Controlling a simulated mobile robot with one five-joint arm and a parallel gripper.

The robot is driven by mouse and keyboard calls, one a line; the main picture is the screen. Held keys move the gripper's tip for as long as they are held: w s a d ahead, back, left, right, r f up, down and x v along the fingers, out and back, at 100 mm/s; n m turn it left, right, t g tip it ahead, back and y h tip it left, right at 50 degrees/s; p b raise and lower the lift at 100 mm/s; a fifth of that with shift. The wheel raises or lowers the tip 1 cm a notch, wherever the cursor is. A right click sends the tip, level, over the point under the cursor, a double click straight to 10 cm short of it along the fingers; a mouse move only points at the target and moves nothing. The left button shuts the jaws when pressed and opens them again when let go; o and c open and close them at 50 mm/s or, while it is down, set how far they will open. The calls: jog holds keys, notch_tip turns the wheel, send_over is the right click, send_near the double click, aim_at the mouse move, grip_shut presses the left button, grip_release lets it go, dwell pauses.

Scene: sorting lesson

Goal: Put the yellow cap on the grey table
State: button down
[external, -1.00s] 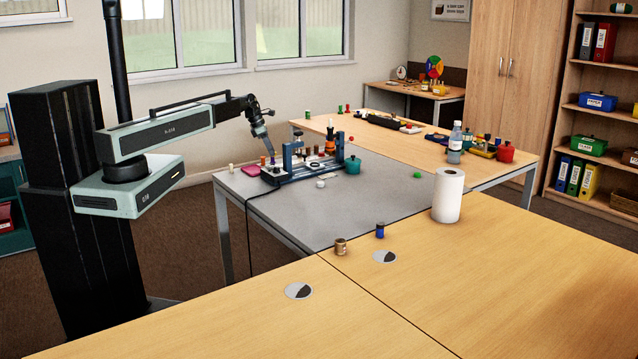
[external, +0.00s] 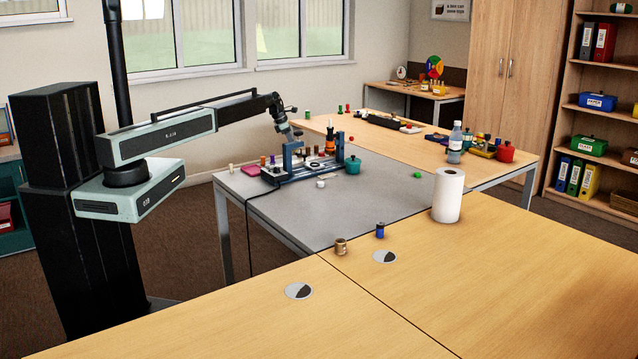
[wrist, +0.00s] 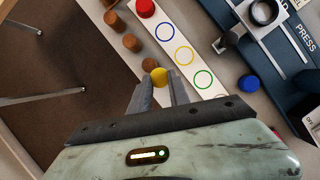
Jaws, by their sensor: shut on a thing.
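The yellow cap (wrist: 158,76) sits between the fingertips of my gripper (wrist: 158,84) in the wrist view. My gripper is shut on it. In the external view my gripper (external: 294,139) is at the far left part of the grey table (external: 340,218), beside the blue press frame; the cap cannot be made out there. In the wrist view a white strip (wrist: 178,35) with a blue, a yellow and a green ring lies beyond the fingertips. I cannot tell the cap's height above the surface.
The blue press (wrist: 232,28) stands to the right in the wrist view, with a blue cap (wrist: 250,83) near it. A red cap (wrist: 145,8) and several brown corks (wrist: 122,18) line the left. A teal pot (external: 353,166) stands by the press.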

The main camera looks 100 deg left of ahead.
jog(key=f+b, duration=0.4)
jog(key=shift+w+a, duration=0.15)
jog(key=shift+a, duration=0.1)
jog(key=shift+r, duration=0.2)
jog(key=shift+f, duration=0.15)
jog(key=c, duration=1.2)
grip_release()
jog(key=shift+c, duration=0.2)
jog(key=shift+r+p, duration=0.35)
jog(key=shift+p, duration=0.1)
jog(key=p+v, duration=1)
jog(key=v, duration=0.1)
jog(key=shift+s+r+p, duration=0.25)
jog(key=shift+s+p, duration=0.05)
jog(key=shift+p, duration=0.05)
